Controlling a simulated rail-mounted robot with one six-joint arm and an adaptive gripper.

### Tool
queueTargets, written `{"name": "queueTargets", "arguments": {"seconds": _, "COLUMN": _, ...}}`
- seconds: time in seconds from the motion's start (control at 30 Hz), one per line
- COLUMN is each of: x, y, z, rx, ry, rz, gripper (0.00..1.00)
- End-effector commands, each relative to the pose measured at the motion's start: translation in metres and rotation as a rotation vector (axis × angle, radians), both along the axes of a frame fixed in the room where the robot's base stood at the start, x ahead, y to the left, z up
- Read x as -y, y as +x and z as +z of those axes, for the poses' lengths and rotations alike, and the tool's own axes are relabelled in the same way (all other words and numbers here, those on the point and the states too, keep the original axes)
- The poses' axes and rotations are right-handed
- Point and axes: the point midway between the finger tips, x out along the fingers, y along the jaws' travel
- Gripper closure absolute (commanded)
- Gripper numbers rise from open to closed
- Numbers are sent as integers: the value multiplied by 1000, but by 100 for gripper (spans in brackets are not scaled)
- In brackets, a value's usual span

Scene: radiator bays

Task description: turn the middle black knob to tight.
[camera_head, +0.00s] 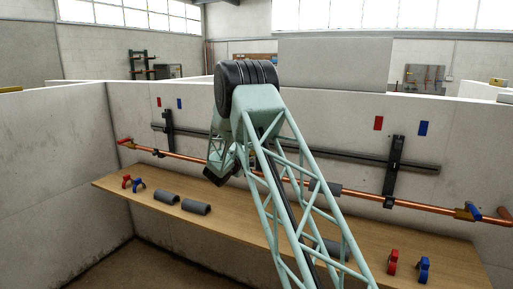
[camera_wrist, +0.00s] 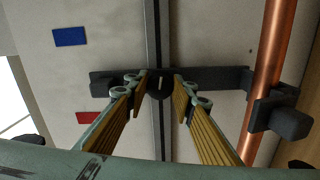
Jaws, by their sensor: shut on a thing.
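In the wrist view a small black knob (camera_wrist: 160,84) sits on a dark bracket (camera_wrist: 220,78), where the bracket crosses a long dark rail (camera_wrist: 153,30). My gripper (camera_wrist: 160,80) has its fingertips on either side of the knob and is shut on it. A pale slot mark shows on the knob's face. Whether it is tight cannot be read from this. In the head view my arm covers the middle of the wall, and the knob and my fingertips are hidden behind it.
A copper pipe (camera_wrist: 267,70) with a black clamp (camera_wrist: 280,118) runs beside the bracket. In the head view a wooden shelf (camera_head: 130,186) below carries grey sleeves (camera_head: 195,207) and red and blue fittings. Other brackets stand left (camera_head: 168,130) and right (camera_head: 394,172).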

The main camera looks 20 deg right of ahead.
Motion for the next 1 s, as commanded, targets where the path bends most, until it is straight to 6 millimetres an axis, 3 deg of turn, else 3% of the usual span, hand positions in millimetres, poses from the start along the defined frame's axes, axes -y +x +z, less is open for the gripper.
{"name": "queueTargets", "arguments": {"seconds": 1.0, "x": -1, "y": 2, "z": -3, "rx": 632, "ry": 509, "rz": 0, "gripper": 87}}
